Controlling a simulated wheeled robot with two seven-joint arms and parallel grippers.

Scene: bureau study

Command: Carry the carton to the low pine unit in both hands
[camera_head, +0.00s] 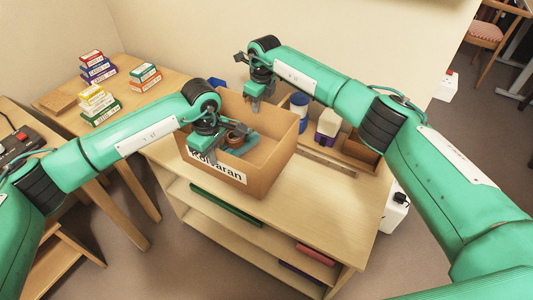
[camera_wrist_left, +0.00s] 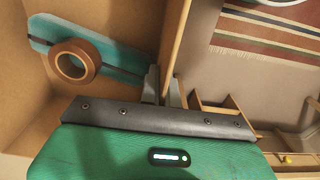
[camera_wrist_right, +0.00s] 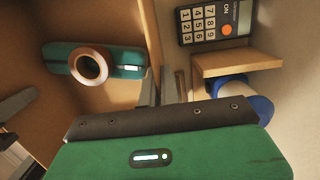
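The open brown carton (camera_head: 272,160), with a white printed label on its near side, is over the top of the low pine unit (camera_head: 300,210) and appears to rest on it. Inside are a tape roll (camera_wrist_left: 75,60) and a flat green-blue item (camera_wrist_left: 115,62). My left gripper (camera_head: 205,150) is at the carton's near left wall, its fingers on either side of the wall and close against it. My right gripper (camera_head: 259,95) is at the far wall, likewise with a finger on each side. Both appear shut on the walls. The carton's underside is hidden.
Behind the carton on the unit stand a blue-and-white container (camera_head: 299,103), a white-and-purple bottle (camera_head: 327,126) and a wooden tray (camera_head: 358,148). A calculator (camera_wrist_right: 215,20) shows beyond the wall. A desk (camera_head: 150,100) with stacked small boxes is at left. The unit's front right top is clear.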

